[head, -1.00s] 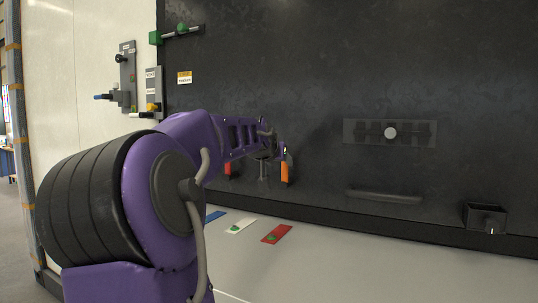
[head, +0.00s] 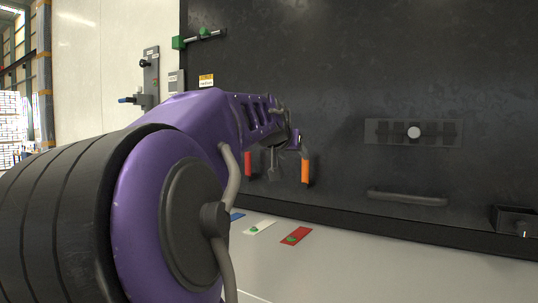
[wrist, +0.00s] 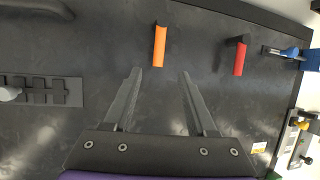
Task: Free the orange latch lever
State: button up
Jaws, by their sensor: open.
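The orange latch lever (head: 305,168) hangs upright on the dark panel in the head view, right of my gripper. In the wrist view the orange lever (wrist: 159,47) lies just beyond the fingertips, roughly in line with the gap between them. My gripper (wrist: 160,74) is open and empty, its two grey fingers spread apart and not visibly touching the lever. In the head view my arm partly hides the gripper, and the distance from fingers to lever is hard to tell.
A red lever (head: 248,164) is left of the orange one; it also shows in the wrist view (wrist: 239,58). A slotted plate with a white knob (head: 414,132) and a bar handle (head: 406,198) are to the right. Red (head: 296,236) and white (head: 259,228) tags lie on the pale surface below.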

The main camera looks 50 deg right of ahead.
jog(key=shift+b+v, duration=0.6)
jog(key=shift+v, duration=0.95)
